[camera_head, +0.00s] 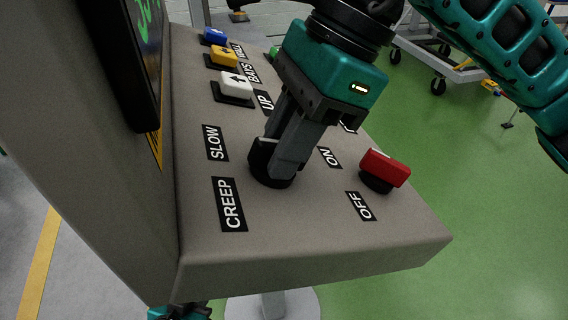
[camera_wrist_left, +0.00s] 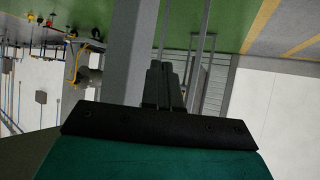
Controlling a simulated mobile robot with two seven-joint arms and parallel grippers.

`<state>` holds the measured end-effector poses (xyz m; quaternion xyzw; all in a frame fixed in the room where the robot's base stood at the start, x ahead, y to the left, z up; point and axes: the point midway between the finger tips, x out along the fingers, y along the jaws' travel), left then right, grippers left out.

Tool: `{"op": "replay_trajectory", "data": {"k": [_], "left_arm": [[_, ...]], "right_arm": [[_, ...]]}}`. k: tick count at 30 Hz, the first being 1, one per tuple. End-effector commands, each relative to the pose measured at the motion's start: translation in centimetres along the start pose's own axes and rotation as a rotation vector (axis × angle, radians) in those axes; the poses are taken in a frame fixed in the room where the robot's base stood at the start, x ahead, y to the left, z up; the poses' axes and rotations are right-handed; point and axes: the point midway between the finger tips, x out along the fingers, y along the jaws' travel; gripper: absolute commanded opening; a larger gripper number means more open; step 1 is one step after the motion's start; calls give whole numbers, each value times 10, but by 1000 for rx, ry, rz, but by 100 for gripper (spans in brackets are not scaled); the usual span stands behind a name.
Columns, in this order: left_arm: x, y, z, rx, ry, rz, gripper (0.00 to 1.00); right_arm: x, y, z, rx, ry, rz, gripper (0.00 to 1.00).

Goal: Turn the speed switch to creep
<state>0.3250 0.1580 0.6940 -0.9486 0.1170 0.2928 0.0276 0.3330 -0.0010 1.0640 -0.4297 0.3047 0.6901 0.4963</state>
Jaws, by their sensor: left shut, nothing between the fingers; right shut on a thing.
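The speed switch (camera_head: 272,176) is a round black knob on the sloping grey console, beside the SLOW label (camera_head: 215,143) and the CREEP label (camera_head: 230,204). My right gripper (camera_head: 280,150) comes down from above with its fingers shut on the knob. The fingers hide much of the knob, so I cannot tell which label it points to. My left gripper (camera_wrist_left: 164,68) is shut and empty in the left wrist view, away from the switch. A teal part of my left arm shows below the console in the head view.
A red switch (camera_head: 384,170) stands right of the knob, by the ON and OFF labels. White (camera_head: 237,86), yellow (camera_head: 224,56) and blue (camera_head: 214,36) buttons sit farther back. A dark screen (camera_head: 134,60) stands at the left. Green floor is open to the right.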

Motion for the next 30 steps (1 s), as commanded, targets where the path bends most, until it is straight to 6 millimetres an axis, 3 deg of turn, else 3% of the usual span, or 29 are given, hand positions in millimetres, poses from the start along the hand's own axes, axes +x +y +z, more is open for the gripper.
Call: {"op": "replay_trajectory", "data": {"k": [15,30], "left_arm": [[23,8,16,4,16,26,0],[28,7,30,2,5,23,0]], "right_arm": [[2,0,0,-439,-2,17,0],[-1,1,0,-607,-2,25,0]]}}
